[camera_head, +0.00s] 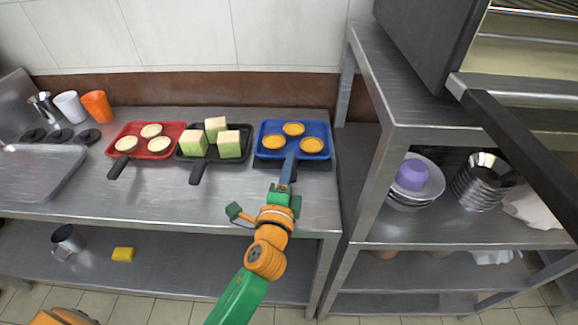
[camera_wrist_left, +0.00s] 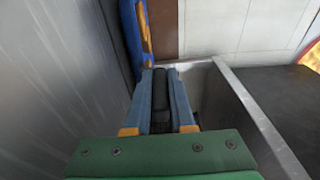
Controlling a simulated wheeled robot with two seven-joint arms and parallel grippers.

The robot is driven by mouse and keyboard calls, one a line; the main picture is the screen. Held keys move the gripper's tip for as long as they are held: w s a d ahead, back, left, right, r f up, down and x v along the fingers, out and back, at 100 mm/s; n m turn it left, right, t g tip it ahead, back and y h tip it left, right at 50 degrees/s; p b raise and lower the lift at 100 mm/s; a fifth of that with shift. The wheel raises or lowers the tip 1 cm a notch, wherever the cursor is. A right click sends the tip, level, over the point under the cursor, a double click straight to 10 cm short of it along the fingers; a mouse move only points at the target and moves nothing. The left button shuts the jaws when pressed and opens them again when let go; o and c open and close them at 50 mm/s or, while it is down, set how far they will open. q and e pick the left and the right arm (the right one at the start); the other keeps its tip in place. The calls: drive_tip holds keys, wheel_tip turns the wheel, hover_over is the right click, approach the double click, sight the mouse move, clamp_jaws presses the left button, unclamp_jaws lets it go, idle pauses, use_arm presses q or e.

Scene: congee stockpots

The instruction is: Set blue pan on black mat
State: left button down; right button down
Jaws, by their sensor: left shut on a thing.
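The blue pan (camera_head: 313,155) holds three round orange-yellow pieces and is at the right end of the steel counter. Its blue side also shows in the left wrist view (camera_wrist_left: 129,38). My left gripper (camera_head: 287,178) is shut on the pan's handle, which shows dark between the fingers in the left wrist view (camera_wrist_left: 161,98). The black mat (camera_head: 317,166) shows as a dark strip along the pan's near edge; the pan hides the rest of it. I cannot tell whether the pan touches the mat or is slightly above it. My right gripper is not in view.
A black pan (camera_head: 241,157) with several green-and-cream cubes sits just left of the blue pan. A red pan (camera_head: 167,152) with three pale rounds is farther left. A steel shelf (camera_head: 374,165) stands close on the right. The counter front (camera_head: 225,205) is clear.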

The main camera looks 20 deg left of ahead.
use_arm(q)
drive_tip(key=shift+f, duration=0.3)
drive_tip(key=c, duration=0.7)
unclamp_jaws()
drive_tip(key=shift+s, duration=0.1)
